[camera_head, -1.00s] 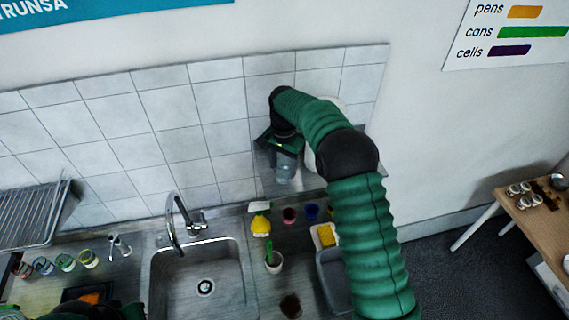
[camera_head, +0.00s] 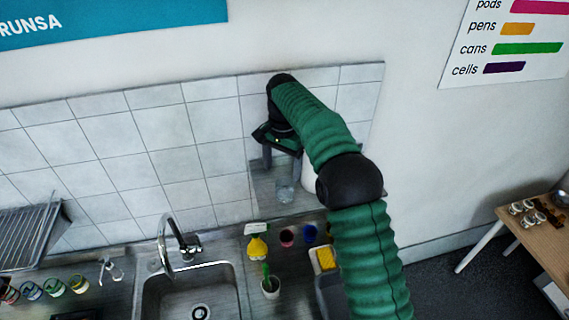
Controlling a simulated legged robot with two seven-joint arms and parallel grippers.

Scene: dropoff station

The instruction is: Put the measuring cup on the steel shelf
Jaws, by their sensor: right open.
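The clear measuring cup (camera_head: 285,191) stands on the steel shelf (camera_head: 264,199) against the tiled wall. My right gripper (camera_head: 282,166) is open just above the cup, its fingers pointing down and spread apart. The fingers look clear of the cup's body, though the exact gap at the rim is hard to tell. My right arm covers part of the shelf's right side. My left gripper is out of the picture.
A white rounded object (camera_head: 309,172) stands on the shelf, partly behind my arm.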

